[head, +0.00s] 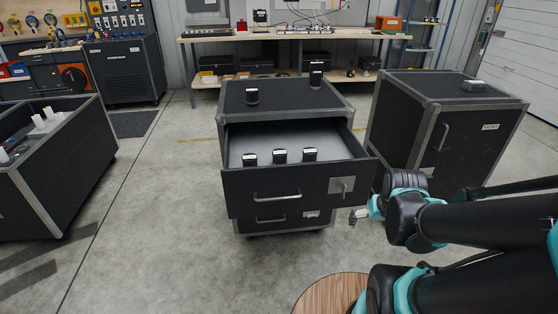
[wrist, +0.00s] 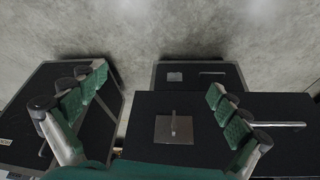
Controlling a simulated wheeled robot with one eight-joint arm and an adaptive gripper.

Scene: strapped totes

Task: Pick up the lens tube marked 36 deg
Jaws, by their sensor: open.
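Three short black tubes with white labels, a left one (head: 250,159), a middle one (head: 280,156) and a right one (head: 310,154), stand in the open top drawer (head: 262,191), near its front. The labels are too small to read, so I cannot tell which is 36 deg. My gripper (head: 360,214) is low, right of the drawer front. In the wrist view my gripper (wrist: 157,82) has its fingers wide apart with nothing between them.
A black case (head: 470,130) stands close on the right, with a small labelled dark object (head: 474,86) on top. An open black bin (head: 70,165) with white pieces stands at the left. A workbench (head: 290,34) runs along the back. The floor left of the cabinet is clear.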

